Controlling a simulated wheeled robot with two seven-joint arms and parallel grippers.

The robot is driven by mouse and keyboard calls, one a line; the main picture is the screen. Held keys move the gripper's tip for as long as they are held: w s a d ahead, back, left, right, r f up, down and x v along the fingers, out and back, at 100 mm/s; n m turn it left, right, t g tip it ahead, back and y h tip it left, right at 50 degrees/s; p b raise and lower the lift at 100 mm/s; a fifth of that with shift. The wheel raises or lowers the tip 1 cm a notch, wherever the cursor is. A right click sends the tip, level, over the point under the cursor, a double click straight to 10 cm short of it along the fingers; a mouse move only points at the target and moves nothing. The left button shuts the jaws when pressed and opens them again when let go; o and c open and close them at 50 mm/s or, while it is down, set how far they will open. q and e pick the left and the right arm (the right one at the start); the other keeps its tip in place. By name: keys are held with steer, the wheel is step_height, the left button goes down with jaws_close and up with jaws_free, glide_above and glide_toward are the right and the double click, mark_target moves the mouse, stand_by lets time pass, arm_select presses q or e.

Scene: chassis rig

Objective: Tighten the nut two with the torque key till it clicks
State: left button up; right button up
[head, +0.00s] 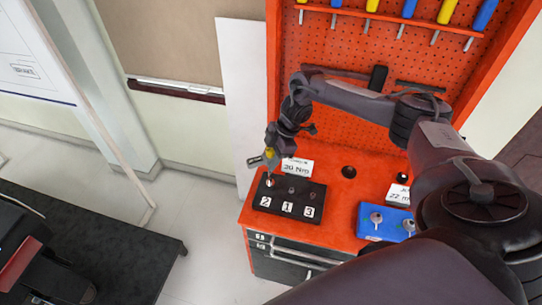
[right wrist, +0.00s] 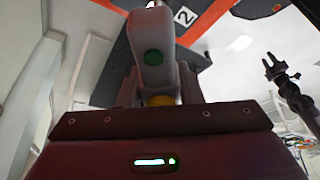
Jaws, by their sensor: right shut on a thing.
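My right gripper (head: 271,151) is shut on the torque key (head: 256,161), a grey tool with a yellow band. The key is over the left end of the black block (head: 315,198), above the position labelled 2 (head: 265,202). Its lower end is close to nut two (head: 270,183); I cannot tell whether they touch. In the right wrist view the key (right wrist: 153,32) shows a green round mark, with the 2 label (right wrist: 184,17) behind it. My left gripper (right wrist: 273,68) shows only in the right wrist view, its fingers apart and empty.
The orange bench top (head: 335,188) holds the block, a "20 Nm" card (head: 297,167) and a blue block (head: 370,232) with pale pegs. An orange pegboard (head: 340,45) with screwdrivers stands behind. My right arm crosses in front of the board.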

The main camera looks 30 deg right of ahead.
mark_target(271, 149)
steer(key=shift+r+m+t+p, duration=0.1)
steer(key=shift+m+t+p, duration=0.2)
steer(key=shift+m+p, duration=0.3)
steer(key=shift+s+m, duration=0.1)
steer(key=shift+m, duration=0.5)
steer(key=m+t+h, duration=0.1)
steer(key=m, duration=0.2)
steer(key=m+t+h, duration=0.1)
steer(key=m, duration=0.2)
steer(key=m+h, duration=0.1)
steer(key=m, duration=0.2)
steer(key=shift+a+t, duration=0.15)
steer(key=shift+t, duration=0.25)
steer(key=shift+m, duration=0.5)
steer(key=shift+n, duration=0.5)
steer(key=shift+r, duration=2.5)
